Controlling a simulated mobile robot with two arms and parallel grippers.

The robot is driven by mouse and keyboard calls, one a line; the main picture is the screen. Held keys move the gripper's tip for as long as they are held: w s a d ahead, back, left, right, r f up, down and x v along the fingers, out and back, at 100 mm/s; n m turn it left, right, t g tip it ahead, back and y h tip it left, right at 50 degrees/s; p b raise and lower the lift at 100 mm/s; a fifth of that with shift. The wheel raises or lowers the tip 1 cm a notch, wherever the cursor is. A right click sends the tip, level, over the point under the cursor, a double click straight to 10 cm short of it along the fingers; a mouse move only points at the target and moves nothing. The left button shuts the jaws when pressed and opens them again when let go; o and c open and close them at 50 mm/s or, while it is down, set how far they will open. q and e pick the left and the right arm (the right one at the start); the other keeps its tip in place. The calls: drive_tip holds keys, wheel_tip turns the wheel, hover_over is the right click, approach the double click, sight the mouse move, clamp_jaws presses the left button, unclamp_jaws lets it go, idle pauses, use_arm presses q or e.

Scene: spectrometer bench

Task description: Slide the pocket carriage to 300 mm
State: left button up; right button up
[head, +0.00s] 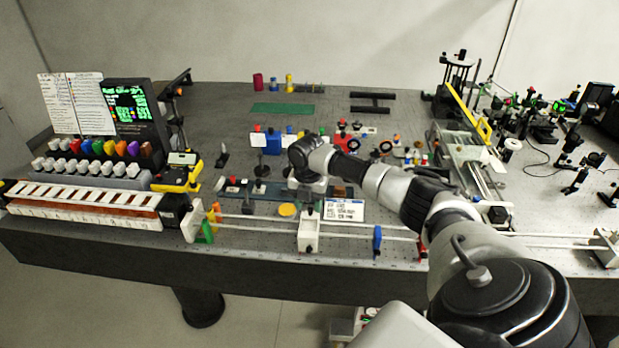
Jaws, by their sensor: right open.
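The white pocket carriage (308,236) sits on a pair of pale horizontal rails (345,229) along the bench's front edge. My right gripper (308,204) comes in from the right and points down just above and behind the top of the carriage. It is open. I cannot tell whether its fingers are around or touching the carriage. I cannot read a millimetre scale along the rails at this size. My left gripper is not in view.
A blue stop (377,241) and a red stop (422,247) stand on the rails to the right of the carriage. A green piece (205,232) stands near the left end block (193,222). A small white label card (344,210) stands behind the rails.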

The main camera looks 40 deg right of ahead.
wheel_tip(320, 180, up, 10)
drive_tip(key=b, duration=0.2)
drive_tip(key=shift+f, duration=0.2)
drive_tip(key=shift+w, duration=0.1)
